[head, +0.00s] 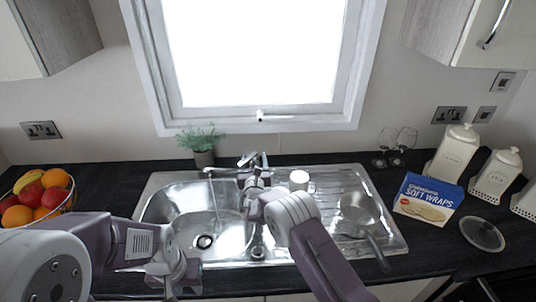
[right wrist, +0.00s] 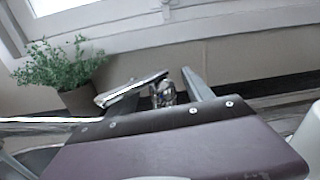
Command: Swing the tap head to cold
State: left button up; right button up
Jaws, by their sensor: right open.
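The chrome tap (head: 246,159) stands behind the sink, with its spout (head: 222,170) pointing left over the bowl. A thin pale streak below the spout looks like running water. In the right wrist view the tap's flat lever-like head (right wrist: 130,88) slants up to the right above its round body (right wrist: 165,94). My right gripper (head: 256,172) is open at the tap, with a finger just right of the tap body; I cannot tell whether it touches. My left gripper (head: 172,282) is low at the sink's front left, away from the tap; its jaw state is unclear.
A potted plant (head: 203,145) stands left of the tap. A white mug (head: 299,181) and a pan (head: 358,212) sit on the drainer. A fruit bowl (head: 68,201) is at left; a wraps box (head: 428,198), glasses (head: 394,150) and canisters (head: 453,153) are at right.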

aim_at(255, 152)
jog(key=r, duration=0.1)
jog(key=r+p, duration=0.1)
jog(key=r, duration=0.1)
jog(key=shift+s+d+r, duration=0.15)
jog(key=shift+d+r, duration=0.2)
jog(key=shift+r, duration=0.05)
jog(key=s+d+r+p, duration=0.3)
jog(key=s+d+r, duration=0.2)
jog(key=d, duration=0.4)
jog(key=shift+s+d+r, duration=0.15)
jog(key=shift+s+r, duration=0.25)
jog(key=shift+r, duration=0.15)
